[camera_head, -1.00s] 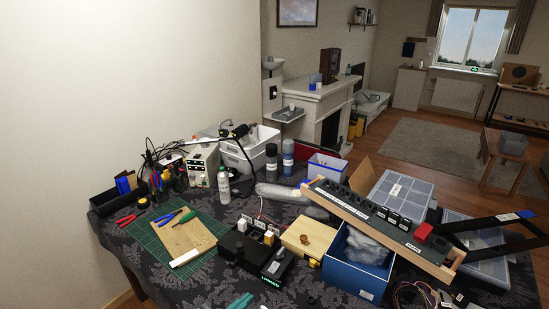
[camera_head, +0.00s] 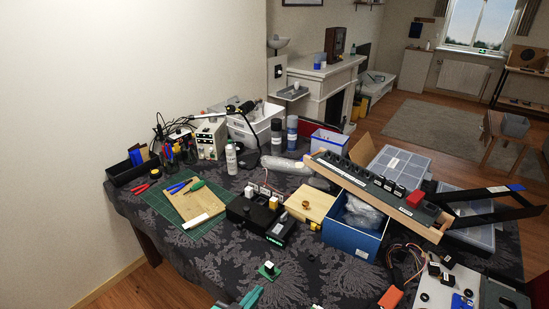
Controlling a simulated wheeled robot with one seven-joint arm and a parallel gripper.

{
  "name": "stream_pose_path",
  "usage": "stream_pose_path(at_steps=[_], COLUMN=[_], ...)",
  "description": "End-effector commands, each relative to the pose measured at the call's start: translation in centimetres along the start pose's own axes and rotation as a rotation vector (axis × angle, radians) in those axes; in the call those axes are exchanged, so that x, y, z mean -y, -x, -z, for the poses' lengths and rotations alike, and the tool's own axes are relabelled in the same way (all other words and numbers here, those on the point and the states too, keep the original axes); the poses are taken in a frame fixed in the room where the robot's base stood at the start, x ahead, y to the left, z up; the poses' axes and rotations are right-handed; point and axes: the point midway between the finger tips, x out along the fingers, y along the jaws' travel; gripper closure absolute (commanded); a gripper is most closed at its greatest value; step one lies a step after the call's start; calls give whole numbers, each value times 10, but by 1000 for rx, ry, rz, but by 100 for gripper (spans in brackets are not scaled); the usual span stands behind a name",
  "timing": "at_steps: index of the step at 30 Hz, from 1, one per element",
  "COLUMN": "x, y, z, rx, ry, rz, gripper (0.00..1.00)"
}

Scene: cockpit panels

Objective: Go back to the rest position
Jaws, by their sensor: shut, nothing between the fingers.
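Most of the gripper and the arm are cut off by the lower edge. It is over the front part of the dark patterned tablecloth (camera_head: 185,252).
A long switch panel (camera_head: 376,186) lies tilted across a blue box (camera_head: 350,240). A black switch box (camera_head: 262,216) and a green cutting mat (camera_head: 165,205) are behind my gripper. At the right front are an orange piece (camera_head: 390,297) and wires. Bare cloth lies front left.

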Motion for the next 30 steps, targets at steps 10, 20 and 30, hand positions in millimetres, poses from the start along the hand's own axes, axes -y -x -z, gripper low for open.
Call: stream_pose_path(at_steps=[10, 20, 30], x=[-32, -76, -125], y=[20, 80, 166], z=[-76, -139, -156], rx=[36, 35, -25], ry=[133, 195, 167], rz=[170, 356, 463], gripper=[100, 100, 100])
